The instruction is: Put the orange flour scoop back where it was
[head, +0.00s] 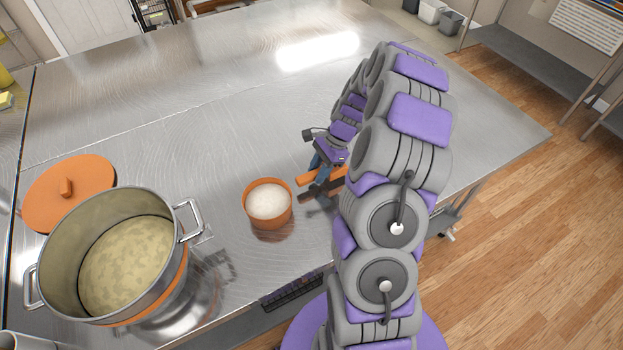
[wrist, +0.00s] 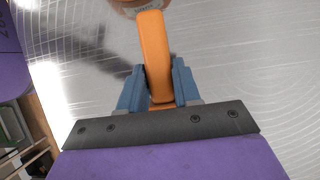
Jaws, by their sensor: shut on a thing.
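My gripper (head: 320,172) is shut on the orange flour scoop (head: 306,179), low over the steel table to the right of the flour tub. In the wrist view the scoop's long orange handle (wrist: 155,55) stands between the two blue fingers (wrist: 152,90) and points away from the palm. A rounded orange-brown edge shows at the top of that view; I cannot tell whether it is the scoop's bowl or the tub. The orange tub (head: 257,214) holds white flour (head: 268,201) and stands upright. My arm hides part of the scoop in the head view.
A large steel pot (head: 187,215) with pale yellowish contents stands at the left on an orange-rimmed base. An orange lid (head: 95,180) lies behind it. The steel table (head: 180,120) is clear behind the tub and lid. Its right edge borders a wooden floor (head: 510,230).

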